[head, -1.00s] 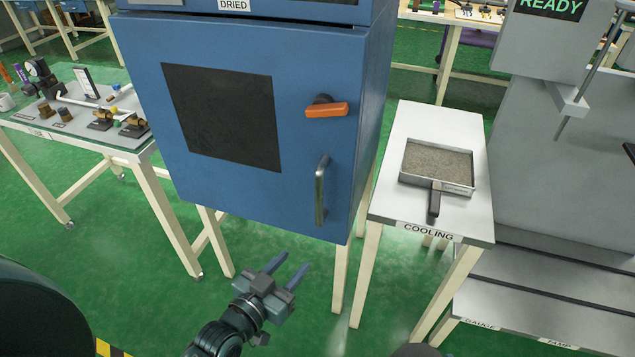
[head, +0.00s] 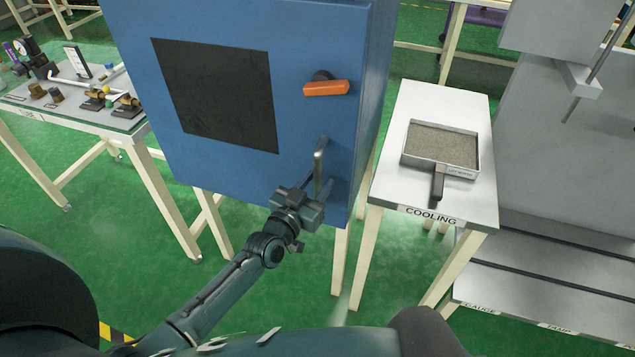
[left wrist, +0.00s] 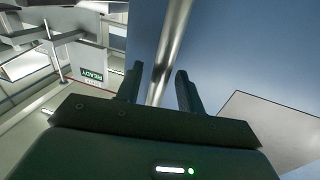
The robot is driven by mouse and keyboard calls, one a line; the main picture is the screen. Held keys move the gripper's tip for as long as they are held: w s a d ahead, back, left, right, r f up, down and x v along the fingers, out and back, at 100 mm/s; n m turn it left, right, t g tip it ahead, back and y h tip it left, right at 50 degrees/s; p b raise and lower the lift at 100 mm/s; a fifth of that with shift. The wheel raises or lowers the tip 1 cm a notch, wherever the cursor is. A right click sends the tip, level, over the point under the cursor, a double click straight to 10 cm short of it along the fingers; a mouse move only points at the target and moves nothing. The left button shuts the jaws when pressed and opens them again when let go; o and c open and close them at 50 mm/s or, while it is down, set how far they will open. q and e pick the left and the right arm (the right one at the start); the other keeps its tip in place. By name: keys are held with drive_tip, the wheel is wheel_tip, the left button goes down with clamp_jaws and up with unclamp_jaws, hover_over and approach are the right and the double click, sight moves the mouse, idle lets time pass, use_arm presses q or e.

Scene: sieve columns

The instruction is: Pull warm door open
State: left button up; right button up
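The warm door is the blue front (head: 215,110) of a cabinet, with a dark window (head: 218,95) and an orange latch (head: 327,88). It looks shut. A vertical metal bar handle (head: 320,165) is at its lower right. My left gripper (head: 318,185) is at the lower part of the handle. In the left wrist view, the handle (left wrist: 172,45) runs between the two fingers of the gripper (left wrist: 160,85), which stand apart with gaps beside the bar. My right gripper is not in view.
A white table labelled COOLING (head: 395,185) stands close to the right of the cabinet, with a sand-filled pan (head: 440,168) on it. A bench (head: 75,120) with small fittings is at the left. A grey machine (head: 560,170) stands at far right.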

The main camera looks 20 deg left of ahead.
use_arm(q)
drive_tip(key=shift+w+d, duration=0.1)
drive_tip(key=shift+w, duration=0.25)
drive_tip(key=shift+c, duration=0.4)
clamp_jaws()
